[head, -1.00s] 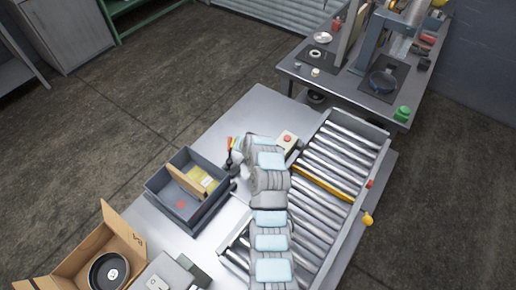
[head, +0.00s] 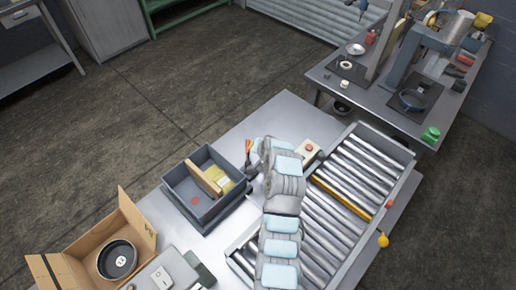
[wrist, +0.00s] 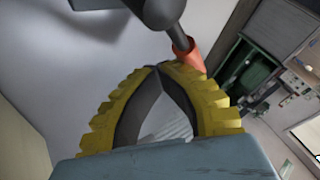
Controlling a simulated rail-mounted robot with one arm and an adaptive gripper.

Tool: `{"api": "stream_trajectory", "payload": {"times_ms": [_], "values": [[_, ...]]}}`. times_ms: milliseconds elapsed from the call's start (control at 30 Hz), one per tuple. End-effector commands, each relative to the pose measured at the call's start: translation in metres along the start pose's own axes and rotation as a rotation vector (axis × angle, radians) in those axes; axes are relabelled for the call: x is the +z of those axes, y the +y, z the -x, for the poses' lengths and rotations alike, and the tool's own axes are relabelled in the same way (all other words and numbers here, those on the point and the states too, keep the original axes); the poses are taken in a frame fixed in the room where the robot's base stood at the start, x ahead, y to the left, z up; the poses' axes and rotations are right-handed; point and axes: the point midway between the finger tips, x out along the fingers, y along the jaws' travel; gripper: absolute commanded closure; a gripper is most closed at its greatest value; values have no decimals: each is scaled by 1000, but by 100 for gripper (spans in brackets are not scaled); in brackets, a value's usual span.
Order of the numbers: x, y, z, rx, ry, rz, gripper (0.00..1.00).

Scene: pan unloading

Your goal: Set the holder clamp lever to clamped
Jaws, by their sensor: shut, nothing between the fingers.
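In the wrist view a dark grey rod ending in an orange-red tip (wrist: 188,58), apparently the clamp lever, comes down from the top. My gripper (wrist: 158,72) has yellow ribbed fingers with dark pads; their tips meet and hold nothing. The orange-red tip lies right beside the right finger near its end; whether they touch, I cannot tell. In the head view a small red and yellow patch (head: 248,147) shows at the end of my arm, too small to separate lever from fingers. The holder body and the lever's pivot are hidden or unclear, so its setting cannot be read.
A dark bin (head: 180,193) with a divider and a yellow item stands left of my arm. A roller conveyor (head: 370,165) lies to its right, with a red-button box (head: 309,150) close by. An open carton (head: 78,262) holds a round pan (head: 116,259).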

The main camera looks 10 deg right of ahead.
Motion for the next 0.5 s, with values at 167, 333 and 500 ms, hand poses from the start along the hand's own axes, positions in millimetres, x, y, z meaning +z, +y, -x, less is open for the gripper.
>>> {"api": "stream_trajectory", "payload": {"times_ms": [167, 333, 500], "values": [[1, -2, 6, -4, -3, 0, 100], [-1, -2, 23, -4, 3, 1, 100], [-1, -1, 43, -2, 3, 0, 100]]}}
